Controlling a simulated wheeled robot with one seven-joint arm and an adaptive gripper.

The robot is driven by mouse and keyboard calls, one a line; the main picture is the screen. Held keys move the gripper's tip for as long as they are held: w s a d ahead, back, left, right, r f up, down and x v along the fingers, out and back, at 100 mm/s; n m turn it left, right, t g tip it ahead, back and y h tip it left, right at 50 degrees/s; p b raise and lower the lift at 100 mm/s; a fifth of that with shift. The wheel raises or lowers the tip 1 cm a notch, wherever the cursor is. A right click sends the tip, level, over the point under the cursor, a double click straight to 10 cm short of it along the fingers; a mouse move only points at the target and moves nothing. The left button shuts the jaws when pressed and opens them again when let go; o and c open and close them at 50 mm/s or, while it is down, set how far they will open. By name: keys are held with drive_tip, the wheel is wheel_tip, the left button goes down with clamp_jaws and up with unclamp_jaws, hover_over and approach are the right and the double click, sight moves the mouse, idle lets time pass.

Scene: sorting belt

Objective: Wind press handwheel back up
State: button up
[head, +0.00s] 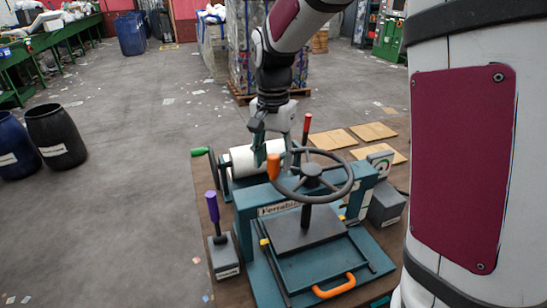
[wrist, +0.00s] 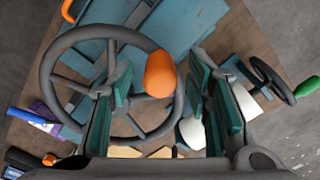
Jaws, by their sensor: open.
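The press (head: 247,225) is a teal frame with a dark grey handwheel (head: 343,190) on top of its central screw. An orange knob (head: 273,167) stands up from the left side of the wheel rim in the head view. My gripper (head: 273,153) points down just above and around the knob's place, with its fingers apart. In the wrist view the orange knob (wrist: 160,72) shows between the open fingers of my gripper (wrist: 160,85), apart from both pads. The wheel rim (wrist: 60,55) fills the left of that view. The dark platen (head: 300,230) sits under the screw.
An orange-handled drawer (head: 335,287) is at the press front. A purple-handled lever (head: 212,207) stands left. A white roller (head: 243,162) with a green crank handle (head: 200,151) and a red-tipped lever (head: 307,125) are behind. Flat boards (head: 373,131) lie back right.

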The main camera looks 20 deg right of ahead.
drive_tip(key=shift+f, duration=0.15)
drive_tip(key=shift+c, duration=0.6)
clamp_jaws()
drive_tip(key=shift+s, duration=0.15)
